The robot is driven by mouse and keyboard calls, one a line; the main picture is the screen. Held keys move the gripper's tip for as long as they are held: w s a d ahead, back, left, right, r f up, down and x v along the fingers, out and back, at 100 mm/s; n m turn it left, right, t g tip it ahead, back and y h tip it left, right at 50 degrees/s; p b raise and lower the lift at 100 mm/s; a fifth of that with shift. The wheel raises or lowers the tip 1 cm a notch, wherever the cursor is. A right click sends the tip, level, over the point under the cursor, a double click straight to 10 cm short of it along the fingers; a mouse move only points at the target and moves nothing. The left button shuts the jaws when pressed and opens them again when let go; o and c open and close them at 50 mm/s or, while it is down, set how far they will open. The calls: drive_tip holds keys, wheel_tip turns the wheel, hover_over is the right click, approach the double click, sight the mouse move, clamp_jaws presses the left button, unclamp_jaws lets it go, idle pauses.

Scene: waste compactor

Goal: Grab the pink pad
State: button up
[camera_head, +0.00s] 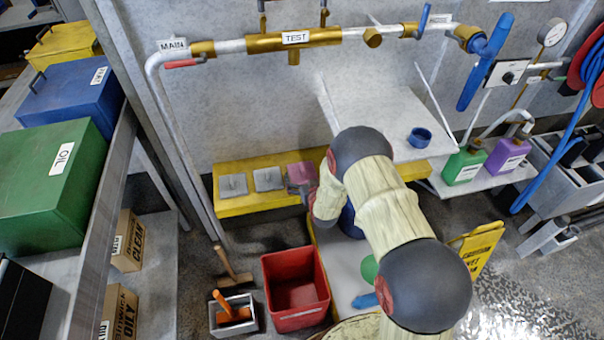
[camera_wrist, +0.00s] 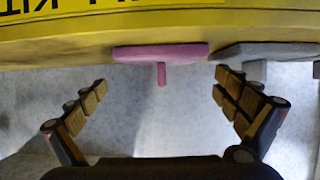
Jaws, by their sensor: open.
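The pink pad (camera_head: 301,172) lies on the yellow shelf (camera_head: 237,204) at the right end of a row with two grey pads. In the wrist view the pink pad (camera_wrist: 160,53) shows as a flat plate with a short pink stem, near the upper middle. My gripper (camera_wrist: 160,85) is open, its two fingers spread to either side below the pad. The stem lies between the finger lines, and the fingers appear apart from the pad. In the head view my gripper (camera_head: 303,190) is at the pink pad, partly hidden by my arm.
Grey pads (camera_head: 233,185) (camera_head: 268,179) sit left of the pink one; one is close beside it in the wrist view (camera_wrist: 265,52). A pipe (camera_head: 230,47) runs above. A red bin (camera_head: 295,290) stands on the floor below. A grey shelf with a blue ring (camera_head: 420,137) is at right.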

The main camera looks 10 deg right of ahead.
sight(304, 172)
drive_tip(key=b+x, duration=0.2)
drive_tip(key=x, duration=0.2)
drive_tip(key=shift+w+a+f, duration=0.1)
drive_tip(key=shift+w+f, duration=0.1)
drive_tip(key=shift+w, duration=0.15)
drive_tip(key=shift+r, duration=0.1)
drive_tip(key=shift+c, duration=0.4)
drive_tip(key=c, duration=1.1)
